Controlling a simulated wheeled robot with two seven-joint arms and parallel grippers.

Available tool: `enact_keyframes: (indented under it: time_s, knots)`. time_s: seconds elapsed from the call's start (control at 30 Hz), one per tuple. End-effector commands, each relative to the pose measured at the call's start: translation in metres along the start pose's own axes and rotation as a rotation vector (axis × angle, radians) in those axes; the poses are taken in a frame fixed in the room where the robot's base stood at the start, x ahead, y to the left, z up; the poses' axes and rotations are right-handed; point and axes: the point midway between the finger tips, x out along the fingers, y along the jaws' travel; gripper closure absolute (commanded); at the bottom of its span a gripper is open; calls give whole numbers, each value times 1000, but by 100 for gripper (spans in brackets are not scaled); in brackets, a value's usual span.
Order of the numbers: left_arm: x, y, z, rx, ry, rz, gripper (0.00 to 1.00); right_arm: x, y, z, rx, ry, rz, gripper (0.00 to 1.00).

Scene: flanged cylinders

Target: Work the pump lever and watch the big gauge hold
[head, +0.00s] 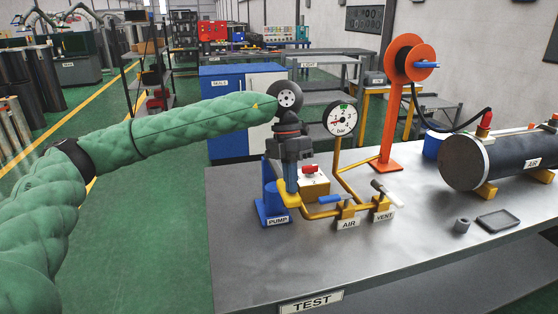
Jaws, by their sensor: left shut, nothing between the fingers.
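The pump (271,208), a blue body with a PUMP label, stands at the bench's left end. My left gripper (291,172) points down right over it, shut and empty. It hides the pump's upper part, and I cannot make out the pump lever or whether I touch it. The big gauge (341,119), a white dial marked "bar", stands on a yellow pipe right of my gripper. A green band is at its top and a red needle is near its middle; the exact reading is too small to tell. My right gripper is not in view.
On the yellow piping sit the blue-handled AIR valve (345,210) and the VENT valve (381,202). An orange hose reel (389,130) stands behind. A black AIR cylinder (500,158) lies at right, near a small tray (498,220). The front of the bench (300,262) is clear.

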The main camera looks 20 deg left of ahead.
Motion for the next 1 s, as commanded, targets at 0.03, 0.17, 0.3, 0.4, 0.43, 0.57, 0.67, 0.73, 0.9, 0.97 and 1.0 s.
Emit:
enact_keyframes:
  time_s: [0.03, 0.17, 0.3, 0.4, 0.43, 0.57, 0.67, 0.73, 0.9, 0.97, 1.0]
  knots:
    - [0, 0, 0, 0, 0, 0, 100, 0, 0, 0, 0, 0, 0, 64]
    - [0, 0, 0, 0, 0, 0, 100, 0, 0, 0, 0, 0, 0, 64]
    - [-2, 0, 0, 0, 0, 0, 100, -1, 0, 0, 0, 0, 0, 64]
    - [-6, -1, 0, 0, 0, 0, 100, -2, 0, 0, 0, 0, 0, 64]
    - [-7, -1, 0, 0, 0, 0, 100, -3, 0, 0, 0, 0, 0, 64]
    - [-13, -2, 0, 0, -1, 0, 100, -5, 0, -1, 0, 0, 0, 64]
    - [-18, -2, -1, 0, -1, 0, 100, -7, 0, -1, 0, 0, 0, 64]
    - [-22, -2, -1, 0, -1, 0, 100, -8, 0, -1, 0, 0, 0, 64]
    - [-28, -3, -2, 0, -1, 1, 100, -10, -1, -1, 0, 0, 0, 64]
    - [-29, -3, -2, 0, -1, 1, 100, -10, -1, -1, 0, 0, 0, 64]
    - [-29, -3, -2, 0, 0, 1, 100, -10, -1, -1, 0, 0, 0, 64]
